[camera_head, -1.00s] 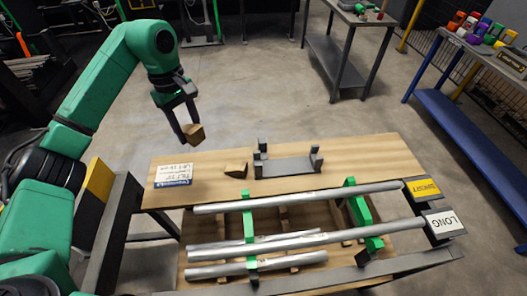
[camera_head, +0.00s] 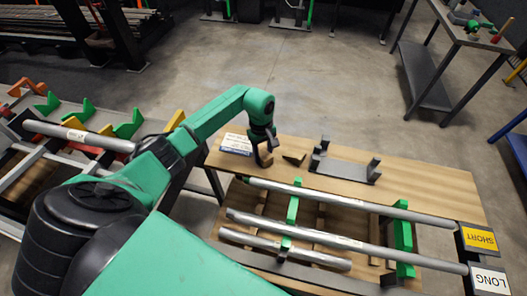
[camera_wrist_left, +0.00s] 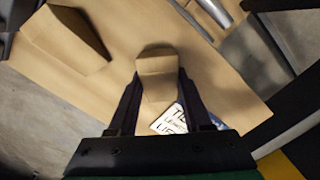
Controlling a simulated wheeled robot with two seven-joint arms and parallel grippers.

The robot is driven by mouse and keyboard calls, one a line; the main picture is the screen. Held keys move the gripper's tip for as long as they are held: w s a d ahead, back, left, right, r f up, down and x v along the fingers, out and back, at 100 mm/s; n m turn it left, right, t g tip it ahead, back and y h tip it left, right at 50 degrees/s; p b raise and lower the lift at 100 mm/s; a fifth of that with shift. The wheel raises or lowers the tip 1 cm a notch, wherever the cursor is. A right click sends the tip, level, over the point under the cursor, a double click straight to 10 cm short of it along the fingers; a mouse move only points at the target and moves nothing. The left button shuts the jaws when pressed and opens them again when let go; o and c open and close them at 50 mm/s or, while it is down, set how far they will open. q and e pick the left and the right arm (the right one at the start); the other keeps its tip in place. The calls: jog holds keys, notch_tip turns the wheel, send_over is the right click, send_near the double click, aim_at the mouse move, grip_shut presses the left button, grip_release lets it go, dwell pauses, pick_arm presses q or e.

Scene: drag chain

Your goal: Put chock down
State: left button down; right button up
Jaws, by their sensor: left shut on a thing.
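My left gripper (camera_head: 263,160) is low over the left end of the wooden tabletop (camera_head: 420,185), beside the white sign. In the left wrist view, its fingers (camera_wrist_left: 157,95) are shut on a wooden chock (camera_wrist_left: 157,72). In the head view the held chock is mostly hidden by the gripper. I cannot tell whether the chock touches the tabletop. A second wooden chock (camera_head: 294,159) lies on the tabletop just right of the gripper. It also shows at the upper left in the left wrist view (camera_wrist_left: 65,40). My right gripper is not in view.
A grey bracket (camera_head: 345,170) with upright ends stands right of the second chock. The white sign (camera_head: 236,144) lies at the tabletop's left end. Metal pipes (camera_head: 340,205) on green supports lie along the front. Another rack with a pipe (camera_head: 80,136) stands at the left.

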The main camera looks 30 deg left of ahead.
aim_at(262, 153)
pick_arm(q)
jog(key=shift+f, duration=0.1)
jog(key=shift+c, duration=1.7)
grip_release()
jog(key=shift+r, duration=0.3)
jog(key=shift+w+a+r, duration=0.1)
jog(key=shift+r, duration=0.25)
notch_tip(262, 153, up, 11)
jog(key=b, duration=0.2)
jog(key=shift+w+a+b, duration=0.15)
jog(key=shift+a+b, duration=0.2)
jog(key=shift+a, duration=0.05)
